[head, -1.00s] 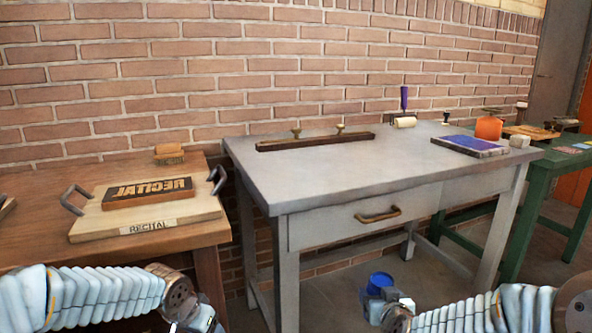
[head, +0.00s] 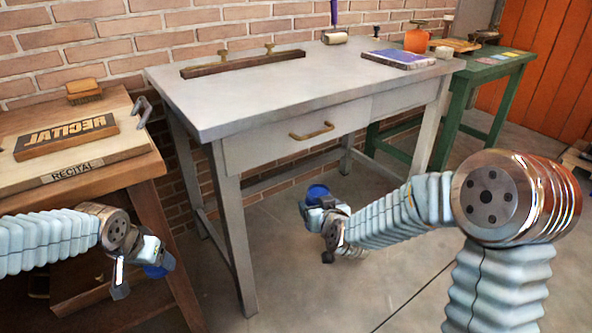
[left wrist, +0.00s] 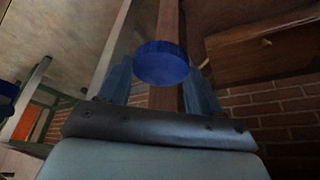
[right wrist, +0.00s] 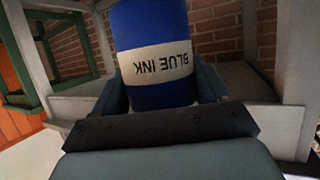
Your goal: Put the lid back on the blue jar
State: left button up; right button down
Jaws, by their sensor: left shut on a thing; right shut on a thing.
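My right gripper (head: 318,207) is shut on the blue jar (head: 318,192), in front of the grey table. In the right wrist view the jar (right wrist: 158,60) is blue with a white band reading BLUE INK, held between both fingers; one end is cut off by the frame. My left gripper (head: 143,272) is shut on a round blue lid (head: 158,271), at the left in front of the wooden bench. In the left wrist view the lid (left wrist: 161,63) sits between the fingertips. Lid and jar are well apart. The jar's mouth is not clearly visible.
A grey table (head: 290,90) with a drawer handle (head: 312,131) stands behind the jar. A wooden bench (head: 150,172) with a RECITAL board (head: 72,171) is at the left. An orange container (head: 417,41) stands at the back right. Floor between the grippers is clear apart from the table leg.

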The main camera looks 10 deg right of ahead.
jog(key=s+a+f+n+g+y, duration=0.1)
jog(key=s+a+f+n+y, duration=0.3)
jog(key=a+f, duration=0.3)
jog(key=s+a+f+n+g+y, duration=0.2)
jog(key=s+a+f+n+y, duration=0.1)
jog(key=a+f, duration=0.4)
jog(key=shift+s+a+n+y, duration=0.4)
jog(key=shift+s+a+y, duration=0.1)
jog(key=shift+a+y, duration=0.3)
jog(key=shift+d, duration=0.1)
pick_arm(q)
jog(key=d+r+m+g+h, duration=0.2)
jog(key=d+m+g, duration=0.4)
jog(key=d+m, duration=1.5)
jog(key=d, duration=0.3)
jog(key=shift+w+d+g+h, duration=0.2)
jog(key=shift+g+h, duration=0.1)
jog(key=shift+g, duration=0.1)
notch_tip(320, 180, down, 4)
jog(key=shift+f, duration=0.1)
